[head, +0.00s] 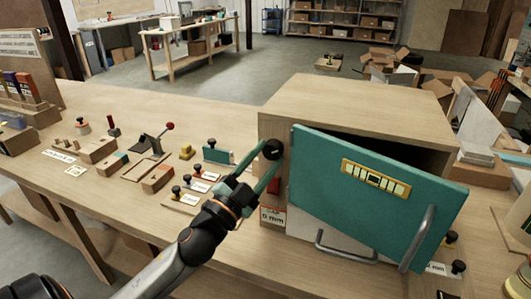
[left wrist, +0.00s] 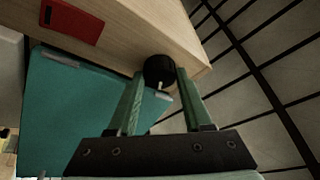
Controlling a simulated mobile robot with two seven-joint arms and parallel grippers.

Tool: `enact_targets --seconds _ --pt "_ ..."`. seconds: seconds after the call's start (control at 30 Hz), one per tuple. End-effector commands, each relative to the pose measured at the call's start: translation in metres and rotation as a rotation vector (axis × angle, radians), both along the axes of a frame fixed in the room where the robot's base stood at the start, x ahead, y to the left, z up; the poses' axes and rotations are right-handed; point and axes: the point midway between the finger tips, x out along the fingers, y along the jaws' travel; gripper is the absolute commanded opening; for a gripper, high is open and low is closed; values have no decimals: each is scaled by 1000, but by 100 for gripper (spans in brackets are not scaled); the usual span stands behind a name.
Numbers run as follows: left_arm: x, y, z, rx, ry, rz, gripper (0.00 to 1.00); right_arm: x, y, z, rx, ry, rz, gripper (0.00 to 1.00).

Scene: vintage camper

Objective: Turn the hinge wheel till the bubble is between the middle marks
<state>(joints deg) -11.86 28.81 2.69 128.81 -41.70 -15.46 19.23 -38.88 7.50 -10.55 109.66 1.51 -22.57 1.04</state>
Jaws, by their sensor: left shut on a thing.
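The hinge wheel (head: 272,149) is a small black knob at the upper left corner of the teal door, on the wooden cabinet. It also shows in the left wrist view (left wrist: 158,70). My left gripper (head: 262,163) has its two green fingers on either side of the wheel, shut on it; the fingers show in the left wrist view (left wrist: 160,88). The teal door (head: 340,220) hangs tilted, its right side lower. The level (head: 375,179) is a yellow strip with dark marks on the door; the bubble is too small to place. My right gripper is not in view.
The wooden cabinet (head: 350,98) stands on the workbench, with a dark gap above the door. A grey handle (head: 418,238) sticks out at the door's right. A "0 mm" card (head: 271,217) is below the wheel. Several blocks and knobbed tools lie left of my arm.

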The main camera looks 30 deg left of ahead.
Motion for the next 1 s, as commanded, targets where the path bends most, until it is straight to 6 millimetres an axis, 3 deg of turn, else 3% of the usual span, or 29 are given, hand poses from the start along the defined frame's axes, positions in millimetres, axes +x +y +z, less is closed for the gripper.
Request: enact_targets --seconds 0.67,0.7,0.8,1.0 --pt "0 2 3 59 8 6 0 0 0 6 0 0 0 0" --pt "0 2 3 59 8 6 54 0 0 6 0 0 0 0" --pt "0 2 3 57 8 5 62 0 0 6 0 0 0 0" --pt "0 1 1 56 11 3 62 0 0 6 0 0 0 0"
